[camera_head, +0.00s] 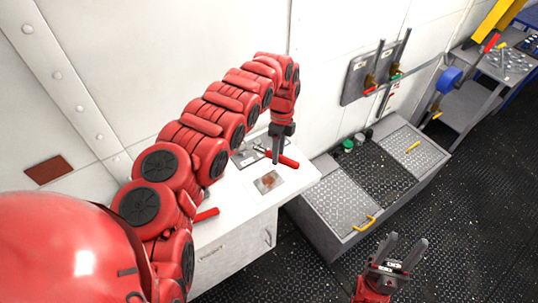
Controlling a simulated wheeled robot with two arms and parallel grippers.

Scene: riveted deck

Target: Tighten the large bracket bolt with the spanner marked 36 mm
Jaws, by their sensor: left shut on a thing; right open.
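My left gripper (276,160) points down over the white counter (222,243). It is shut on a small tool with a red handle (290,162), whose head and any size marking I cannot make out. A second red handle (206,215) lies at the counter's left end, partly behind my arm. A grey metal plate or fixture (250,151) lies at the back of the counter, partly hidden by my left arm. I cannot pick out the large bracket bolt. My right gripper (392,255) is open and empty above the floor at lower right.
A picture-like card (268,182) lies on the counter. To the right stands a low grey tread-plate chest (345,204) with yellow handles and small jars (348,145). A wall panel (362,80) carries levers. A bench (470,110) stands far right. Dark floor (470,220) is clear.

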